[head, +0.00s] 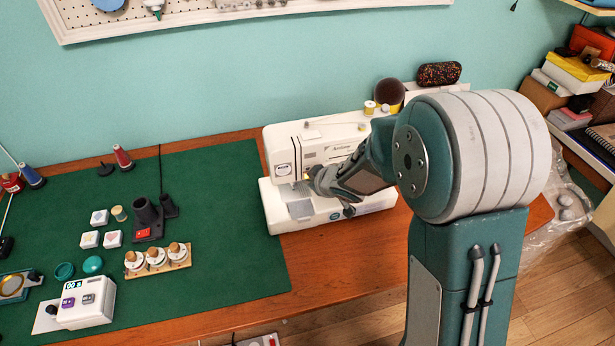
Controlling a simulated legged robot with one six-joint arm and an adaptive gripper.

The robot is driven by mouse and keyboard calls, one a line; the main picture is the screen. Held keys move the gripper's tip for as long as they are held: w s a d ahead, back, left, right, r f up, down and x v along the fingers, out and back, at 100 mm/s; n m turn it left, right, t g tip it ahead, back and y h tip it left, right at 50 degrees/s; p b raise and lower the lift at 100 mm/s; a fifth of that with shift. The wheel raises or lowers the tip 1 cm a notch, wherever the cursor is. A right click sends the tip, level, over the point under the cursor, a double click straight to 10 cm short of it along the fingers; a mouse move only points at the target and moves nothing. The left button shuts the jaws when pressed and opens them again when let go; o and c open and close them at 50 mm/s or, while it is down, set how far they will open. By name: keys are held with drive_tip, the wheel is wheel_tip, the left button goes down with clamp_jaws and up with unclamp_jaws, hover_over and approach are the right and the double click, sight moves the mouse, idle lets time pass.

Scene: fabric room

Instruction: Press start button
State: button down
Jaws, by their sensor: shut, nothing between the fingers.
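A white sewing machine (288,138) stands on the wooden table (340,262), right of the green mat. My gripper (315,182) is shut and empty, at the front of the machine's left head, above its flat bed (375,202). The fingertips look close to the head's front face; I cannot tell whether they touch it. A small yellow spot shows beside the fingertips. I cannot make out a start button; my gripper and arm hide part of the machine's front. A round dial or display (283,170) shows on the head, left of my gripper.
Shelves with boxes (580,70) are at right.

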drive_tip(key=shift+s, duration=0.25)
drive_tip(key=shift+s, duration=0.1)
drive_tip(key=s, duration=0.2)
drive_tip(key=s+d, duration=0.1)
drive_tip(key=s, duration=0.2)
drive_tip(key=shift+s+d, duration=0.3)
drive_tip(key=shift+d, duration=0.05)
idle(0.7)
drive_tip(key=s+d+r+m+h, duration=0.3)
drive_tip(key=d+r, duration=0.3)
drive_tip(key=r, duration=0.1)
drive_tip(key=s+d+r+m+h, duration=0.3)
drive_tip(key=d+r, duration=0.3)
drive_tip(key=s+r+m+g, duration=0.1)
drive_tip(key=s+r+m, duration=0.1)
drive_tip(key=s, duration=0.6)
drive_tip(key=s+d+r+m+g, duration=0.1)
drive_tip(key=s+r+m, duration=0.1)
drive_tip(key=s, duration=0.6)
drive_tip(key=shift+s+d+r+m+y, duration=0.3)
drive_tip(key=shift+r+m+y, duration=0.1)
drive_tip(key=shift+r, duration=0.5)
